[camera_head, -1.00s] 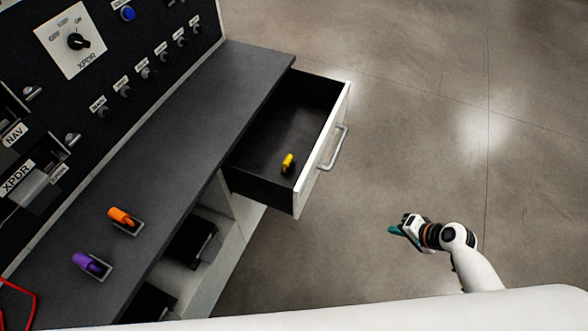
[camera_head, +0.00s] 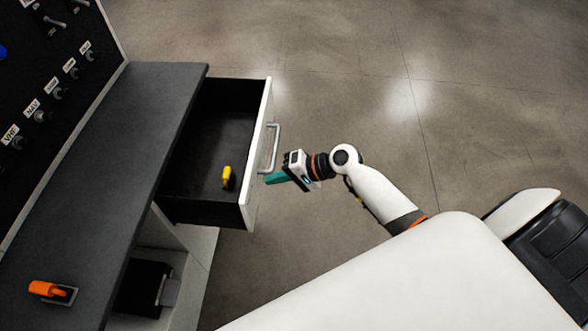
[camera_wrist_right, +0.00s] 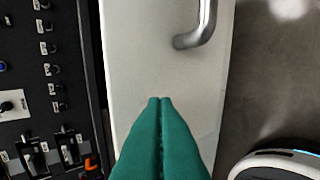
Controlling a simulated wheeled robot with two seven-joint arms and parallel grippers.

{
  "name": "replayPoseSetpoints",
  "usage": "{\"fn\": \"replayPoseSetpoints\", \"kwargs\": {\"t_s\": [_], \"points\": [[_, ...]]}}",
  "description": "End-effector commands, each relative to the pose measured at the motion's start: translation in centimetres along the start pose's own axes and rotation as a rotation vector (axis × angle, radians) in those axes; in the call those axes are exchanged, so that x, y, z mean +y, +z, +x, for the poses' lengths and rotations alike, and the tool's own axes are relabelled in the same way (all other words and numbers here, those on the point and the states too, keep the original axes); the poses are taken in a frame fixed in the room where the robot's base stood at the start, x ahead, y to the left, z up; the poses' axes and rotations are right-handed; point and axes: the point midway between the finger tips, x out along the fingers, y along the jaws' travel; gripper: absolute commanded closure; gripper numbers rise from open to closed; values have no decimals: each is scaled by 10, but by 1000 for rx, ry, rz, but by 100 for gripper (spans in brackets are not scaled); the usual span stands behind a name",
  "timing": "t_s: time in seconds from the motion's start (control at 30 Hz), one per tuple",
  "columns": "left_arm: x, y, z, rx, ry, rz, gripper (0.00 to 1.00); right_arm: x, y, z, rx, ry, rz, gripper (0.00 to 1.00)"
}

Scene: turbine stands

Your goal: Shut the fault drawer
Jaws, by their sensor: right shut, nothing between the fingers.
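The fault drawer (camera_head: 257,165) stands pulled out from under the dark counter, with a white front and a silver bar handle (camera_head: 275,148). A yellow object (camera_head: 228,177) lies inside it near the front. My right gripper (camera_head: 267,180) is shut and empty, its teal fingertips close to the outer face of the drawer front, below the handle in the head view. In the right wrist view the shut fingertips (camera_wrist_right: 160,100) point at the white drawer front (camera_wrist_right: 150,50), with the handle (camera_wrist_right: 200,28) up and to the right. I cannot tell whether they touch it. My left gripper is out of view.
The dark counter (camera_head: 120,130) holds an orange object (camera_head: 45,288) in a small holder. A panel with labelled knobs (camera_head: 40,115) rises at the left. Open shelves (camera_head: 150,285) lie under the counter. The floor (camera_head: 480,100) to the right is clear.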

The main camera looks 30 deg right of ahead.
Motion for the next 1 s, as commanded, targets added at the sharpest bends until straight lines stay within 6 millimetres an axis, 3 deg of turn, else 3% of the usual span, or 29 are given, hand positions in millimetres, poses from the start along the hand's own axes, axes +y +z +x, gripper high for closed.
{"fn": "replayPoseSetpoints", "kwargs": {"t_s": [0.23, 0.77, 1.0], "points": [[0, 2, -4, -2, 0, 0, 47, 14, 0, 22, -1, 0, -1, 100], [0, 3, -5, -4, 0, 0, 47, 17, 0, 27, -1, 0, -1, 100], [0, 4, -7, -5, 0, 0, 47, 34, 0, 53, 0, 3, -3, 100]]}}
